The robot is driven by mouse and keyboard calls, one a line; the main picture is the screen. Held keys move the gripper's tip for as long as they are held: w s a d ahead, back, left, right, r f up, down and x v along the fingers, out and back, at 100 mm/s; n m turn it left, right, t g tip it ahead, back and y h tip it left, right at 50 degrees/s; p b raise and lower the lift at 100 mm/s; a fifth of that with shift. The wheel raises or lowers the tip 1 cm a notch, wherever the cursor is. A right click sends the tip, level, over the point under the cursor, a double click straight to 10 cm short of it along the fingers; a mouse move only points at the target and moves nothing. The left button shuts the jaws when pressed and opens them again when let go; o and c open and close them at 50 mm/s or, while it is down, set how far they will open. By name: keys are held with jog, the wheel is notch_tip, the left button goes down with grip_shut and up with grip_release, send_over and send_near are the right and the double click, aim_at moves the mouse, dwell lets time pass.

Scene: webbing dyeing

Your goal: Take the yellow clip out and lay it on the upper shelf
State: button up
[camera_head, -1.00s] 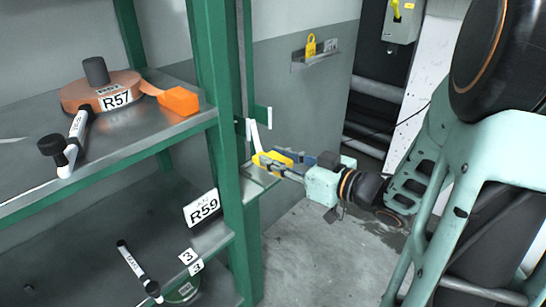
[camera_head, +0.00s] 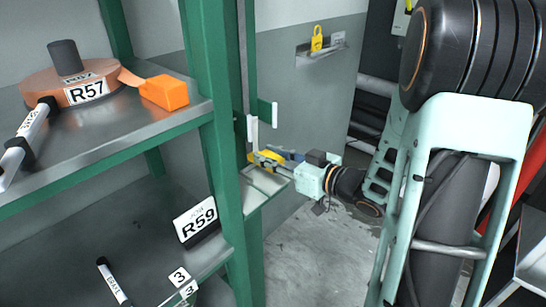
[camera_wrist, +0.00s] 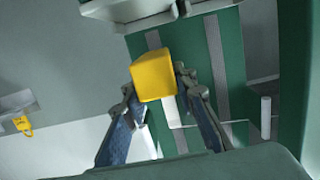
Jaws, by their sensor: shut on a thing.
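The yellow clip (camera_head: 262,160) is a small block held between the fingers of my gripper (camera_head: 270,157), just right of the green shelf post. In the wrist view the clip (camera_wrist: 153,76) sits between the two fingertips of my gripper (camera_wrist: 155,88), which are shut on it. In the head view it is close above a small metal ledge (camera_head: 262,183); I cannot tell whether they touch. A white upright strip stands beside the clip. The upper shelf (camera_head: 130,130) is left of the post, with bare metal near its front edge.
On the upper shelf are an orange roll labelled R57 (camera_head: 55,85), its orange end block (camera_head: 165,92) and a black-and-white rod (camera_head: 28,140). An R59 card (camera_head: 196,220) stands on the lower shelf. The green post (camera_head: 222,150) separates my gripper from the shelves. A yellow padlock (camera_head: 317,40) is on the wall.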

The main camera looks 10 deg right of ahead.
aim_at(273, 156)
jog(key=shift+w+f, duration=0.1)
jog(key=shift+w, duration=0.1)
jog(key=shift+s+d+r+t+y+b, duration=0.15)
jog(key=shift+r+t+y+b, duration=0.1)
jog(key=shift+r+b, duration=0.25)
jog(key=shift+s+r+t+y+b, duration=0.15)
jog(key=shift+r+t+b, duration=0.1)
jog(key=shift+r, duration=0.45)
jog(key=shift+s+d+r+t+y+b, duration=0.15)
jog(key=shift+r+t+y+b, duration=0.3)
jog(key=shift+r, duration=0.7)
jog(key=shift+d+r+t+y+b, duration=0.1)
jog(key=shift+r+t+y+b, duration=0.3)
jog(key=shift+r, duration=0.7)
notch_tip(273, 156, up, 2)
jog(key=shift+r+t+p, duration=0.15)
jog(key=shift+t+p, duration=0.2)
jog(key=shift+p, duration=0.2)
jog(key=shift+s+d+r+p, duration=1.3)
jog(key=shift+s+r+p, duration=0.1)
jog(key=shift+s+r, duration=0.35)
jog(key=s+d+f+b, duration=0.2)
jog(key=s+f+b, duration=0.1)
jog(key=f+b, duration=0.1)
jog(key=shift+f+b, duration=0.4)
jog(key=shift+f, duration=0.05)
jog(key=shift+s+d, duration=0.1)
jog(key=shift+d, duration=0.1)
